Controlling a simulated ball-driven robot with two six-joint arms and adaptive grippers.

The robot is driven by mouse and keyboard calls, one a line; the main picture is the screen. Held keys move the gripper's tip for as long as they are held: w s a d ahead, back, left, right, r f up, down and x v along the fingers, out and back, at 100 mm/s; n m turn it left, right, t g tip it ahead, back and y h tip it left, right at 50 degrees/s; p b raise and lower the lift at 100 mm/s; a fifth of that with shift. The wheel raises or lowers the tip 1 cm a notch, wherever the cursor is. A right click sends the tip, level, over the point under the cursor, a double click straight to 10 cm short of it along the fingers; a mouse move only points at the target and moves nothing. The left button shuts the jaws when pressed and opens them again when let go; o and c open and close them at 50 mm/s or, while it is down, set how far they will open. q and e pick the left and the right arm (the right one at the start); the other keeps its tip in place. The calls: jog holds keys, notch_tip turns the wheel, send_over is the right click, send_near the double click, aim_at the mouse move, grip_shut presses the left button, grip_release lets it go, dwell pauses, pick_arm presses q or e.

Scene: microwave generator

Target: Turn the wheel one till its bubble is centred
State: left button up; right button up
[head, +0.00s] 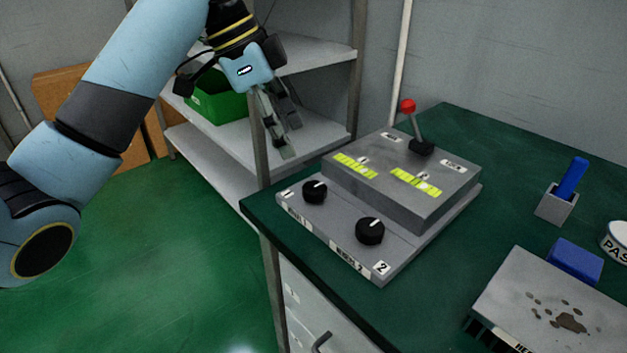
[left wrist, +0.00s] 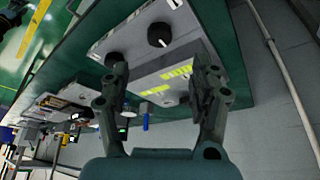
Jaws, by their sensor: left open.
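Wheel one (head: 314,191) is a black knob with a white pointer line, beside the label 1 at the left front of a grey control box (head: 440,207). It also shows in the left wrist view (left wrist: 159,35). Its yellow-green level (head: 355,166) lies on the raised part behind it; the bubble is too small to place surely. A second knob (head: 370,231), wheel two, and a second level (head: 416,182) sit to the right. My left gripper (head: 290,138) is open and empty, above and behind-left of wheel one, apart from it. My right gripper is out of view.
A red-topped lever (head: 408,106) rises from the back of the box. A blue item in a grey holder (head: 556,204), a blue block (head: 575,259) and a stained grey box (head: 555,305) stand right. Shelves (head: 215,150) with a green bin (head: 218,104) are behind my left arm.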

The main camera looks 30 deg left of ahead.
aim_at(314, 187)
pick_arm(q)
jog(key=b+x, duration=0.1)
jog(key=x, duration=0.9)
jog(key=shift+d+f, duration=0.2)
jog(key=shift+f, duration=0.05)
jog(key=shift+r, duration=0.1)
jog(key=c, duration=1.2)
